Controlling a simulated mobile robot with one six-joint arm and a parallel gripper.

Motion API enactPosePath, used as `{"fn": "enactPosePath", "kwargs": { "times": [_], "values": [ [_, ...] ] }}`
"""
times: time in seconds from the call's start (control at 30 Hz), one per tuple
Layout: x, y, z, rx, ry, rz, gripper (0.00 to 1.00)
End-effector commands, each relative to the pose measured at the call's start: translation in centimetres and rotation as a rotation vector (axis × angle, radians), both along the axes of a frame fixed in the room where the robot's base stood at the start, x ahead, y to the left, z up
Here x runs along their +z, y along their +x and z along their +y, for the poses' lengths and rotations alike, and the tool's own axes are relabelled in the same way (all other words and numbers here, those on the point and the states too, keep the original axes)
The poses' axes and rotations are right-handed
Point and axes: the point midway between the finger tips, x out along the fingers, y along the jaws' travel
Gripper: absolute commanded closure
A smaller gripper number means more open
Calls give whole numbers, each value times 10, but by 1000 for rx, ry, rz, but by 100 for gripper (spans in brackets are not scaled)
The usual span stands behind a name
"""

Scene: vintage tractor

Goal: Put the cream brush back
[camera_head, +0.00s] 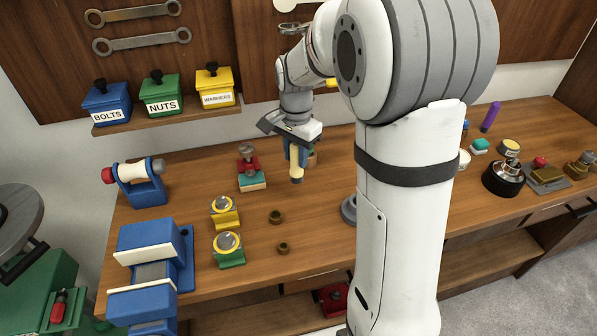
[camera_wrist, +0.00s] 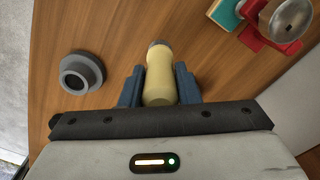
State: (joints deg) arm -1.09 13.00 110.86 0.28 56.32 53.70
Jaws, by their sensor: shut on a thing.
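The cream brush (camera_head: 297,166) is held in my gripper (camera_head: 296,155) above the wooden bench, hanging nearly upright with its dark end down. In the wrist view the cream brush (camera_wrist: 159,82) sits between the two blue fingers of my gripper (camera_wrist: 159,88), which press on it from both sides. A gap between the brush and the bench is hard to judge.
A grey round holder (camera_wrist: 80,73) stands on the bench (camera_head: 320,225), partly hidden by my arm in the head view. Two small brown rings (camera_head: 276,216) lie nearer the front. A red and teal stand (camera_head: 251,170) is left of my gripper. A blue vise (camera_head: 150,260) is front left.

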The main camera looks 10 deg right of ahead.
Motion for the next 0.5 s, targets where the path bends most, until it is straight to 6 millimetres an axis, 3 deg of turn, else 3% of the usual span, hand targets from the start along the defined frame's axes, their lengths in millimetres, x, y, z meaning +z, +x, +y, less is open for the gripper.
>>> {"fn": "enactPosePath", "kwargs": {
  "times": [0.4,0.5],
  "values": [
    [-51,0,-7,-15,0,1,100],
    [-56,0,-7,-16,0,0,100]
  ]
}}
